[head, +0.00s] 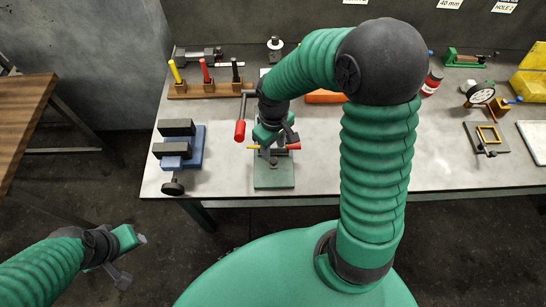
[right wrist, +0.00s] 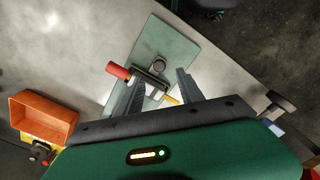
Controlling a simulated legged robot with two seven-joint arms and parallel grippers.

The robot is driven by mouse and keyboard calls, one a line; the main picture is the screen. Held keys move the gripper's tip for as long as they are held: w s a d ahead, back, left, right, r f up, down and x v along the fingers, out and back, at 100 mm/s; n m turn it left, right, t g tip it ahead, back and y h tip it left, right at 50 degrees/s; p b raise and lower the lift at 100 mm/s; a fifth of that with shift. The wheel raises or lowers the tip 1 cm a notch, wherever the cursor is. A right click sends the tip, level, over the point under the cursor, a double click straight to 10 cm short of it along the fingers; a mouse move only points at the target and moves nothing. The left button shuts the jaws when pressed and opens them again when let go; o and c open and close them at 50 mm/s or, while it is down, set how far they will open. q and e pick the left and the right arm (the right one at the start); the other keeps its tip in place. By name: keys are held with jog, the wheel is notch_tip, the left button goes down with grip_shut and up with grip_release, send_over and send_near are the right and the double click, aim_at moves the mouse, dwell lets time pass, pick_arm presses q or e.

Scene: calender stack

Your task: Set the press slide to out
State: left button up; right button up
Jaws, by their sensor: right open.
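The press stands at the front of the bench, with a green base plate (head: 273,178) that also shows in the right wrist view (right wrist: 178,42). A red-gripped lever (head: 240,131) sticks out on its left. In the right wrist view a red knob (right wrist: 118,70) on a dark crossbar and a yellow pin (right wrist: 172,99) lie by the fingers. My right gripper (right wrist: 157,82) is open over the press, its fingers either side of the crossbar. I cannot tell if they touch it. My arm hides the press top. My left gripper (head: 134,260) hangs off the bench, its jaws unclear.
A blue vise-like block (head: 184,150) stands left of the press. A wooden rack with coloured handles (head: 205,89) is behind it. An orange bin (head: 325,97) sits behind my right arm. A dial gauge (head: 480,94) and a yellow-framed fixture (head: 488,135) stand right. Bare bench lies right of the press.

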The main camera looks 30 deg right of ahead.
aim_at(273, 161)
jog(key=f, duration=0.5)
jog(key=shift+w+d, duration=0.1)
jog(key=shift+d, duration=0.3)
jog(key=shift+s+a+f, duration=0.3)
jog(key=shift+s+f, duration=0.3)
jog(key=shift+f, duration=0.2)
jog(key=shift+a+f+b, duration=0.1)
jog(key=shift+a+b, duration=0.1)
jog(key=shift+b, duration=0.1)
jog(key=shift+w+a+f, duration=0.15)
jog(key=shift+w+f, duration=0.05)
jog(key=shift+w, duration=0.45)
jog(key=shift+c, duration=0.3)
jog(key=shift+d, duration=0.3)
jog(key=shift+c, duration=1.3)
jog(key=shift+s+d, duration=0.2)
jog(key=c, duration=0.5)
grip_shut()
jog(key=shift+w+a, duration=0.1)
jog(key=shift+a, duration=0.2)
pick_arm(q)
jog(key=shift+w+f, duration=0.15)
jog(key=shift+f, duration=0.2)
pick_arm(e)
jog(key=shift+r, duration=0.1)
pick_arm(q)
jog(key=shift+d, duration=0.3)
pick_arm(e)
jog(key=shift+d, duration=0.2)
